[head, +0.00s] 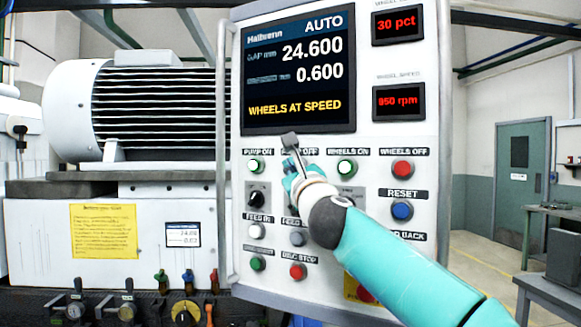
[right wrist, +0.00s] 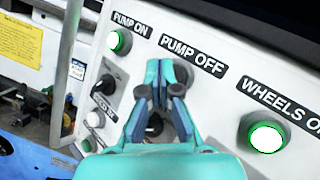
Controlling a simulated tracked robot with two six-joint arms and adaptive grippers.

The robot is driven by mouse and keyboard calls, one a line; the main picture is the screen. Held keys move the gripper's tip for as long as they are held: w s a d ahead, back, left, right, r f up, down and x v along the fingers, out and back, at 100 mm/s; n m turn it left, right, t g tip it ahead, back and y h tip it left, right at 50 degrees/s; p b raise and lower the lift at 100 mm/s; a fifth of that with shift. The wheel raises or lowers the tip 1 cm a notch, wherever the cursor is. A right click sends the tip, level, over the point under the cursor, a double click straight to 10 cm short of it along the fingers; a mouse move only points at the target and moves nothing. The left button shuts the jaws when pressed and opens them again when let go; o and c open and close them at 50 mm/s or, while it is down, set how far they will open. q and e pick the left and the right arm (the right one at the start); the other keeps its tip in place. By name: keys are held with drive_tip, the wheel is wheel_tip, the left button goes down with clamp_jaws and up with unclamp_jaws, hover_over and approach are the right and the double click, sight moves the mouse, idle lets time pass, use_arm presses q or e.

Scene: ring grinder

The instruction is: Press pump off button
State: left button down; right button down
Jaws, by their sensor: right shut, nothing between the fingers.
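The control panel (head: 375,235) faces me with rows of labelled buttons. My right gripper (head: 292,147) is shut and empty, its fingertips in front of the PUMP OFF label, which they partly cover in the head view. In the right wrist view the PUMP OFF label (right wrist: 193,57) reads clearly above the right gripper (right wrist: 164,85). My left gripper is not in view.
The lit green WHEELS ON button (head: 347,167) and red WHEELS OFF button (head: 403,169) sit to the right. A dark selector knob (head: 257,196) is below PUMP ON. The screen (head: 292,72) above reads WHEELS AT SPEED. A grab rail (head: 222,150) runs along the panel's left edge.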

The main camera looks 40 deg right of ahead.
drive_tip(key=shift+w+d, duration=0.25)
drive_tip(key=shift+d, duration=0.25)
idle(0.8)
idle(0.4)
drive_tip(key=shift+s+a, duration=0.4)
drive_tip(key=shift+a, duration=0.45)
drive_tip(key=shift+f, duration=0.1)
drive_tip(key=a, duration=0.1)
drive_tip(key=s+a+b, duration=0.1)
drive_tip(key=a, duration=0.1)
drive_tip(key=s+a, duration=0.1)
drive_tip(key=shift+a, duration=0.25)
drive_tip(key=shift+s+d, duration=0.1)
idle(0.5)
